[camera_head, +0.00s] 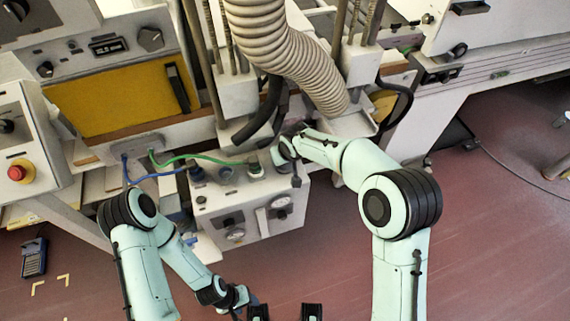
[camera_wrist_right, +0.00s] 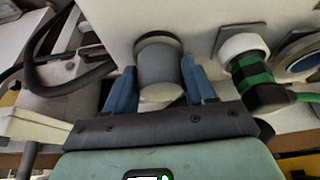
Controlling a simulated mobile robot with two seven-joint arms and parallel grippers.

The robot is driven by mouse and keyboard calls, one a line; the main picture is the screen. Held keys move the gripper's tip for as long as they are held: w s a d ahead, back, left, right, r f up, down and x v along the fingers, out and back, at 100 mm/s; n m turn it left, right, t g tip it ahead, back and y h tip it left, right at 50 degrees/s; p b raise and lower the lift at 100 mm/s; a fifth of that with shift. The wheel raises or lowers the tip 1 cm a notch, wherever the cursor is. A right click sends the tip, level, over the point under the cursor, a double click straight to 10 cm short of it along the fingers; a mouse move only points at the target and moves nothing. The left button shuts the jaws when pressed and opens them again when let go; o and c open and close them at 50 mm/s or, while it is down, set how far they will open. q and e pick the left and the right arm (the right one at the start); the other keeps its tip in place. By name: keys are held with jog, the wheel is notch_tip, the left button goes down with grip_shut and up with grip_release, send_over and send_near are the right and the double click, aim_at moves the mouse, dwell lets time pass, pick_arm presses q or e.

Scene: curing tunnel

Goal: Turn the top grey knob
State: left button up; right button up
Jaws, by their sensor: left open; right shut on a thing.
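The grey knob (camera_wrist_right: 160,72) is a short cylinder on a pale panel in the right wrist view. The two blue fingers of my right gripper (camera_wrist_right: 162,88) stand on either side of it and are shut on it. In the head view my right arm reaches to the upper right of the white box with gauges (camera_head: 218,220), and I cannot make out the held knob there. My left gripper (camera_head: 285,312) is at the bottom edge of the head view, its two dark fingers wide apart, with nothing seen between them.
A green-and-black plug (camera_wrist_right: 252,78) with a white collar sits close right of the knob. Green (camera_head: 190,158) and blue hoses run to the box. A ribbed duct (camera_head: 295,62) hangs above. A red emergency button (camera_head: 17,173) is at left. The floor at lower right is clear.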

jog(key=shift+a+m+h+b, duration=0.15)
jog(key=shift+m+h+b, duration=0.25)
jog(key=shift+m+b, duration=0.8)
pick_arm(q)
jog(key=shift+s+f+b, duration=0.2)
jog(key=shift+s+f, duration=0.1)
jog(key=shift+f, duration=0.5)
jog(key=shift+s+f+b, duration=0.2)
jog(key=shift+s+f, duration=0.05)
jog(key=shift+f, duration=0.5)
jog(key=shift+s+f+b, duration=0.2)
jog(key=shift+s+f, duration=0.1)
jog(key=shift+f, duration=0.5)
pick_arm(e)
jog(key=shift+m+h, duration=0.5)
jog(key=shift+m, duration=0.6)
jog(key=o, duration=0.9)
jog(key=shift+o, duration=0.2)
jog(key=shift+r, duration=0.1)
pick_arm(q)
jog(key=shift+r, duration=0.15)
pick_arm(e)
jog(key=v, duration=1.3)
jog(key=shift+s, duration=0.15)
jog(key=shift+r, duration=0.1)
pick_arm(q)
jog(key=shift+s, duration=0.1)
